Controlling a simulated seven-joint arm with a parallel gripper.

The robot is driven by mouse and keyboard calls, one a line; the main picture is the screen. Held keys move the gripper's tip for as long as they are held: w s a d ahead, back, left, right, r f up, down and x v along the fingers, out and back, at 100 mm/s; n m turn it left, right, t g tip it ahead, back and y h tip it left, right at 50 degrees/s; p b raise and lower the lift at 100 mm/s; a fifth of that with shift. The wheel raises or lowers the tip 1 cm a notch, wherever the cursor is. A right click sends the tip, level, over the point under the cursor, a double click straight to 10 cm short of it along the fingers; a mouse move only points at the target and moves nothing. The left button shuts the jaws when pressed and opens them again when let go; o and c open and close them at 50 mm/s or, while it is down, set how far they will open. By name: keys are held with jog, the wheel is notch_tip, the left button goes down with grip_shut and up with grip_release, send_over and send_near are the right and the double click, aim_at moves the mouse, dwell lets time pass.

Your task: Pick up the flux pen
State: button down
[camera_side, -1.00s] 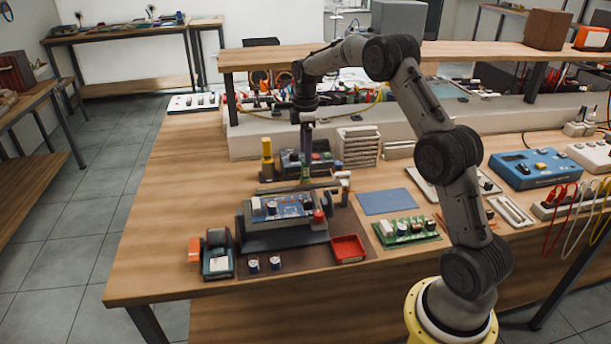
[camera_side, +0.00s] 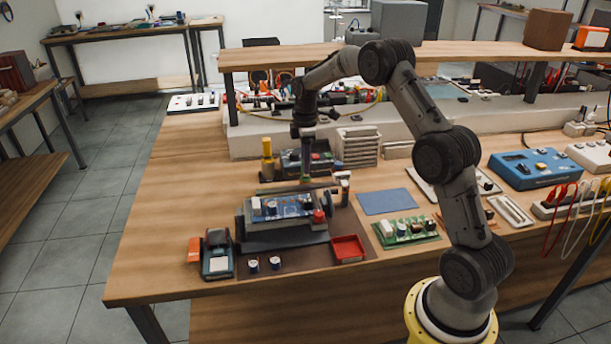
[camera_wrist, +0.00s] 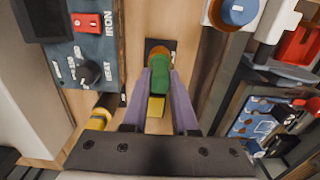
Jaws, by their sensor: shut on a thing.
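The flux pen (camera_wrist: 161,80) is a green piece with yellow (camera_wrist: 156,107) near the wrist camera and an orange-brown end beyond. It sits between the two purple fingers of my gripper (camera_wrist: 160,72) in the wrist view. The fingers are shut on its green part. A small dark plate shows at its far end; I cannot tell whether the pen touches it. In the side view my gripper (camera_side: 306,178) points straight down behind the board holder, low over the bench, and the pen there is too small to make out clearly.
A soldering station (camera_wrist: 88,50) stands close on the left in the wrist view. The board holder with a blue circuit board (camera_side: 283,207) stands in front of my gripper. A yellow cylinder (camera_side: 267,158) is to the left, stacked trays (camera_side: 359,148) to the right. A blue mat (camera_side: 387,201) lies clear.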

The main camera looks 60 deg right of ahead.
jog(key=shift+r, duration=0.2)
jog(key=shift+r, duration=0.2)
jog(key=r, duration=0.3)
jog(key=shift+s+a+r, duration=0.1)
jog(key=shift+s, duration=0.15)
jog(key=s+a+r, duration=0.5)
jog(key=s+r, duration=0.4)
jog(key=s, duration=0.3)
jog(key=shift+s+a, duration=0.15)
jog(key=shift+a, duration=0.25)
